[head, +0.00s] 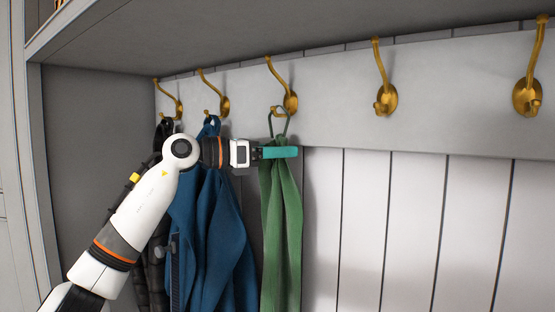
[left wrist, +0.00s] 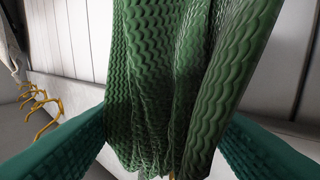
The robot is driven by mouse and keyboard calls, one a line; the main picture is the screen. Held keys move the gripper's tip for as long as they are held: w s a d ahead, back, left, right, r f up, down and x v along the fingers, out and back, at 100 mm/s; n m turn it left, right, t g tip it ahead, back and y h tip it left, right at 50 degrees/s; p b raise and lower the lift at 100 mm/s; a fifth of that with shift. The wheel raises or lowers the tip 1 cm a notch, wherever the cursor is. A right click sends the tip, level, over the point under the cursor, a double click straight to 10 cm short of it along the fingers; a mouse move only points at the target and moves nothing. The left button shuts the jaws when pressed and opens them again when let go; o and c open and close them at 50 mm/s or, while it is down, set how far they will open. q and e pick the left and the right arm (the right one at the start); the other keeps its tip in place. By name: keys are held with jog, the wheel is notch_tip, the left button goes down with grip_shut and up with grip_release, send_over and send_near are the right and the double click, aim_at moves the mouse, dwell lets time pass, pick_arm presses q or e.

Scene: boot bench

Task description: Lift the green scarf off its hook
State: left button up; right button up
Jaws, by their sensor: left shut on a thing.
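The green scarf (head: 282,230) hangs by a thin loop at the lower prong of the third brass hook (head: 289,102) from the left in the head view. My left gripper (head: 280,152) is at the scarf's top, just below the loop, and is shut on it. In the left wrist view the knitted scarf (left wrist: 165,80) fills the middle, between the two teal fingers. The loop still appears to be around the prong; the exact contact is too small to tell. My right gripper is in neither view.
A blue jacket (head: 228,240) hangs close to the scarf's left, partly behind my left arm. A dark coat (head: 152,270) hangs further left. Two empty hooks, one nearer (head: 384,98) and one further right (head: 527,95), have clear panel below. A shelf (head: 300,35) runs overhead.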

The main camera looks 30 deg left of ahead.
pick_arm(q)
notch_tip(320, 180, up, 3)
jog(key=shift+a+f+p, duration=0.1)
jog(key=shift+p, duration=0.85)
jog(key=shift+s+a+f+b, duration=0.5)
jog(key=shift+s+a+b, duration=0.15)
jog(key=shift+s+b, duration=0.25)
jog(key=b+v, duration=0.4)
jog(key=v, duration=2.5)
jog(key=shift+s+a, duration=0.25)
jog(key=shift+a, duration=0.1)
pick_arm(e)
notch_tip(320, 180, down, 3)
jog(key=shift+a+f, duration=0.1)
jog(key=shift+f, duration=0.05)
pick_arm(q)
jog(key=shift+r, duration=0.15)
